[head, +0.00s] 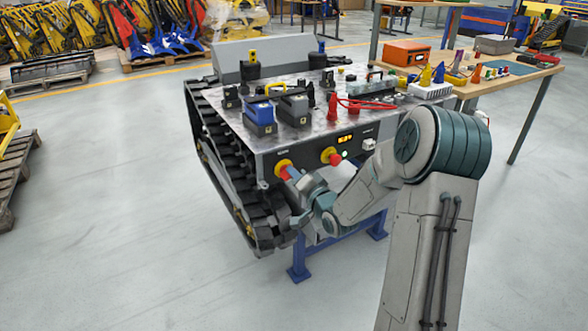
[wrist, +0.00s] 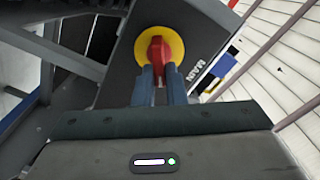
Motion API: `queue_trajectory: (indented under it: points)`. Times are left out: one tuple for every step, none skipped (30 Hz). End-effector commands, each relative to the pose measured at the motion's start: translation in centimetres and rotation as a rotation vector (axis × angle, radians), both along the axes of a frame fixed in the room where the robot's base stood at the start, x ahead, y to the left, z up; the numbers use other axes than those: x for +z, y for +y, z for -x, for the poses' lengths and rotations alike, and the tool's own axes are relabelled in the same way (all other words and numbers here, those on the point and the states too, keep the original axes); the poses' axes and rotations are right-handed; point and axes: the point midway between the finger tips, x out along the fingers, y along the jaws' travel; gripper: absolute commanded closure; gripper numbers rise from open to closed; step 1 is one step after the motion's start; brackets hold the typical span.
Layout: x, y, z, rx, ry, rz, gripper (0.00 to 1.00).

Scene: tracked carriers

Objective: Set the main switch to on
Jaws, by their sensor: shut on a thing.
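The main switch is a red knob on a round yellow plate, on the front panel of the tracked carrier (head: 215,110). In the wrist view the main switch (wrist: 158,48) is straight ahead, with the lettering "MAIN" beside its plate. My gripper (wrist: 159,72) has its two blue-grey fingers on either side of the red knob, shut on it. In the head view the gripper (head: 290,173) reaches the switch (head: 283,164) at the panel's left end. The fingers hide the lower part of the knob, and its on or off position cannot be told.
Tools and battery packs (head: 262,115) stand on the deck. A workbench (head: 480,75) is behind to the right.

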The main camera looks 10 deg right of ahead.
Motion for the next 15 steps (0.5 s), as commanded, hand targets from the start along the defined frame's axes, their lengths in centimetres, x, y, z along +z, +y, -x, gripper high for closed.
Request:
queue_trajectory:
  points:
    - [0.2,-0.04,0.03,0.001,0.017,-0.043,1.0]
    - [0.18,-0.06,0.02,0.001,0.026,-0.07,1.0]
    - [0.18,-0.03,0.02,0.001,0.037,-0.107,1.0]
    - [0.14,-0.05,0.0,0.002,0.045,-0.134,1.0]
    - [0.08,-0.1,0.01,0.0,0.053,-0.159,1.0]
    - [0.06,-0.13,0.0,0.0,0.065,-0.195,1.0]
    - [0.04,-0.11,0.0,0.0,0.073,-0.219,1.0]
    - [-0.01,-0.09,-0.01,0.001,0.081,-0.244,1.0]
    - [-0.05,-0.14,-0.01,0.0,0.091,-0.276,1.0]
    - [-0.08,-0.17,-0.01,0.0,0.099,-0.299,1.0]
    - [-0.13,-0.17,-0.01,0.0,0.106,-0.322,1.0]
    - [-0.18,-0.13,-0.02,0.001,0.116,-0.35,1.0]
    - [-0.2,-0.14,-0.02,0.0,0.122,-0.371,1.0]
    - [-0.23,-0.16,-0.03,0.0,0.128,-0.39,1.0]
    - [-0.29,-0.19,-0.03,0.0,0.136,-0.414,1.0]
